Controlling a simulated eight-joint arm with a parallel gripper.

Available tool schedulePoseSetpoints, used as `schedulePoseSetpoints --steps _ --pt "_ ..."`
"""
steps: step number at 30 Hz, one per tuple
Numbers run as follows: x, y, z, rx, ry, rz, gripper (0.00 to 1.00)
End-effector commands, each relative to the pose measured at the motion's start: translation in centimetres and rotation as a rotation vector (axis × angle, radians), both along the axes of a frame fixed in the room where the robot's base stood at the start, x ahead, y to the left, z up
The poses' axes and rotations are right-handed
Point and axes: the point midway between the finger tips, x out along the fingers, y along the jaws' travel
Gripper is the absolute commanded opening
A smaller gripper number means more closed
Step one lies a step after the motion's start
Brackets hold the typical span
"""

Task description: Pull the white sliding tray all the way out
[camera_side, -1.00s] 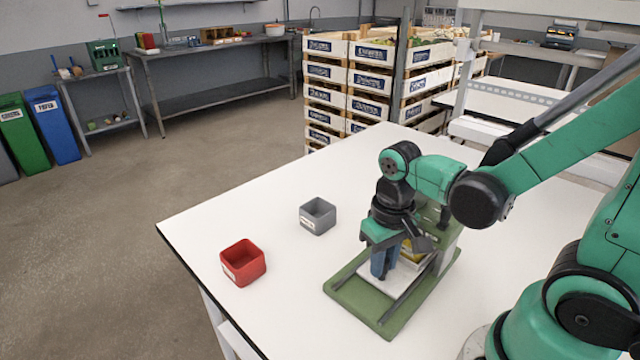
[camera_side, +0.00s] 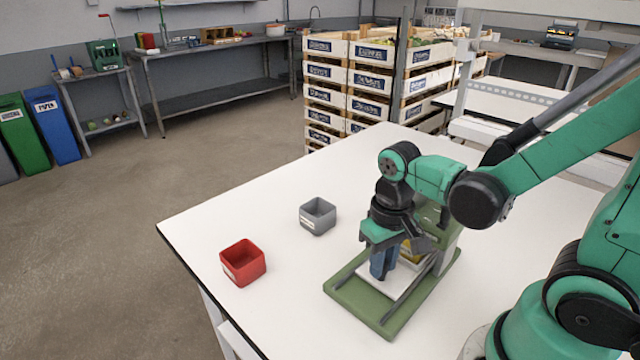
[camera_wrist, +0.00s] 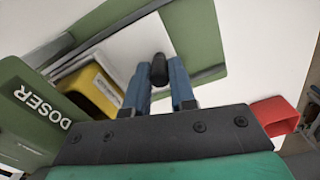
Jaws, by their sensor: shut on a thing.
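The white sliding tray (camera_side: 404,287) lies on the green base of the dosing device (camera_side: 372,315), between two dark rails. In the wrist view the tray (camera_wrist: 128,60) shows beside a yellow block (camera_wrist: 92,88) that sits in a pale frame. My gripper (camera_side: 381,268) points down at the tray's outer part. In the wrist view my gripper (camera_wrist: 160,78) has its blue fingers shut on the tray's dark knob (camera_wrist: 159,68). The fingers hide part of the knob and tray. The tray's inner end is hidden under the device.
The green housing marked DOSER (camera_wrist: 30,110) stands close beside my gripper. A grey bin (camera_side: 318,217) and a red bin (camera_side: 243,265) stand to the left on the white table (camera_side: 290,310). The table between the bins and the device is clear.

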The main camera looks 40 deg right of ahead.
Motion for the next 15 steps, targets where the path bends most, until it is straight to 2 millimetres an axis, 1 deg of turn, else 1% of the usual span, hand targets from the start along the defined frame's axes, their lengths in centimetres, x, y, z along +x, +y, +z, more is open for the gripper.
schedulePoseSetpoints --steps 4,12,15 --pt "0.1 2.0 0.0 0.001 0.001 0.011 0.0" --pt "0.1 7.8 0.0 0.001 -0.002 0.012 0.0" --pt "0.1 9.3 0.0 0.001 -0.003 0.008 0.0"
